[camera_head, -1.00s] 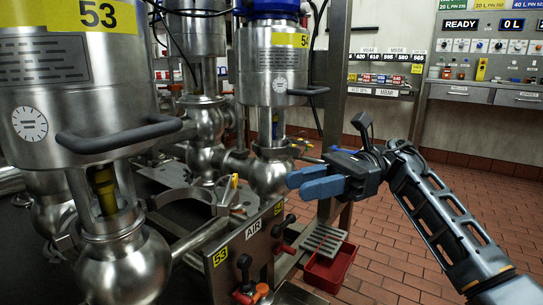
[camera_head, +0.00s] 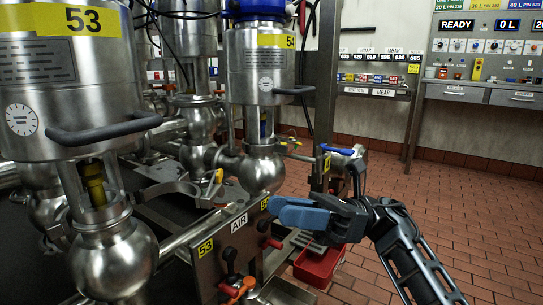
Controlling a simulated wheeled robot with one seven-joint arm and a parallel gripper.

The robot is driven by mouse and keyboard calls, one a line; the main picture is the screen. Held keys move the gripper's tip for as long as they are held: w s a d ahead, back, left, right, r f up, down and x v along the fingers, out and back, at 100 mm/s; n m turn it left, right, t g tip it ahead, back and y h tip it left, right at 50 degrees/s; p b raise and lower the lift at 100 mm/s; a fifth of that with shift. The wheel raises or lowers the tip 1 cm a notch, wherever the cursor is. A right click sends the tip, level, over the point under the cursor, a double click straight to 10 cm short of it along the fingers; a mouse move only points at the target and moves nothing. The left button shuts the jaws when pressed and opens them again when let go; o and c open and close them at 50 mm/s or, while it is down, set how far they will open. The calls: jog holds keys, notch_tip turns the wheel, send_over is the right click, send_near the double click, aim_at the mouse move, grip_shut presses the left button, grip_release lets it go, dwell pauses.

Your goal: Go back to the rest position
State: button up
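My gripper (camera_head: 300,213) has two blue fingers and points left, in front of the valve panel with the AIR label (camera_head: 238,222). One finger overlaps the other in this view, so the gap between them is hidden. No object shows in the fingers. My dark arm comes up from the lower right. The steel valve unit marked 53 (camera_head: 75,65) stands large at the left. The unit marked 54 (camera_head: 262,68) stands behind, left of my gripper.
Red and orange handles (camera_head: 240,288) stick out from the panel's front. A red bin (camera_head: 318,268) is on the floor below my gripper. A control desk (camera_head: 485,92) stands along the back wall. The tiled floor (camera_head: 475,205) at the right is clear.

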jog(key=s+d+f+n+t+h, duration=0.35)
jog(key=s+n+t, duration=0.25)
jog(key=n+t, duration=0.45)
jog(key=s+d+f+n+t+h, duration=0.2)
jog(key=s+f+n+t+h, duration=0.35)
jog(key=n+t, duration=0.45)
jog(key=s+d+f+n+t+h, duration=0.2)
jog(key=s+f+n+t+h, duration=0.2)
jog(key=s+n+t, duration=0.6)
jog(key=s+d+f+m+g+h, duration=0.3)
jog(key=s+d+m+g+h, duration=0.15)
jog(key=s+m, duration=0.35)
jog(key=s+d+f+m+g+h, duration=0.25)
jog(key=s+d+m, duration=0.4)
jog(key=s, duration=0.35)
notch_tip(320, 180, up, 31)
jog(key=p, duration=3)
jog(key=shift+s+f+g+h, duration=0.2)
jog(key=shift+s+g+h, duration=0.1)
jog(key=shift+g, duration=0.15)
